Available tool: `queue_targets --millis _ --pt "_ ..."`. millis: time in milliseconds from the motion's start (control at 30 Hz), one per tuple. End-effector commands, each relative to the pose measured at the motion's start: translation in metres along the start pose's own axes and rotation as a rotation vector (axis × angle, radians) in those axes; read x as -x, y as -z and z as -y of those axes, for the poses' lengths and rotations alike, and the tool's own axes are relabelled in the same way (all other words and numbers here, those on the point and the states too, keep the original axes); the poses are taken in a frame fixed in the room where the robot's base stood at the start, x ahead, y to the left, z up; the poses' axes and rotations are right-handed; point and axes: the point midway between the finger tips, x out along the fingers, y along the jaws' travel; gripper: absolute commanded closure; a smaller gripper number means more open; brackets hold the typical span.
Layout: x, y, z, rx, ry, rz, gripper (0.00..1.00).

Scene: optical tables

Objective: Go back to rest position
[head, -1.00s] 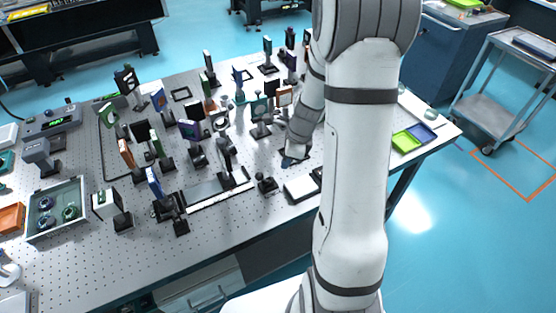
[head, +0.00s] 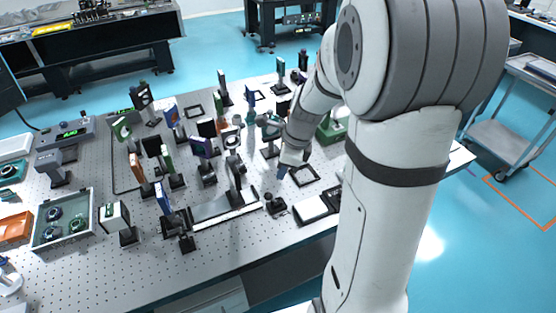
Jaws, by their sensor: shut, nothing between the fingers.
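My arm rises on the right of the head view and bends down at the back toward the table. My gripper (head: 283,171) is at the end of the wrist, small in the picture, above the right part of the optical table (head: 110,270). It is shut and holds nothing that I can see. It is near a black square frame (head: 303,176) lying on the table and behind a small black mount (head: 275,204). My upper arm hides the right end of the table.
Several upright optics on posts crowd the table's middle, close to the left of my gripper. A grey tray (head: 90,212) with round parts sits at the left. A white-topped block (head: 312,208) lies near the front edge. A grey cart (head: 500,138) stands at the right on open floor.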

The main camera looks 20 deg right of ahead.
Motion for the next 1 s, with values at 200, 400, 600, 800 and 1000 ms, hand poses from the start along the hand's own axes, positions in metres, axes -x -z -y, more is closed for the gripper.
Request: queue_targets --millis 200,400,600,800,1000 --pt "0.001 -0.001 -0.002 0.021 0.003 -0.001 1.00" --pt "0.024 -0.006 -0.029 0.376 0.041 -0.033 1.00" --pt "0.056 -0.004 -0.082 1.038 0.082 -0.132 1.00" --pt "0.075 0.009 -0.128 1.635 0.083 -0.263 1.00" --pt "0.083 0.020 -0.151 1.967 0.057 -0.355 1.00"
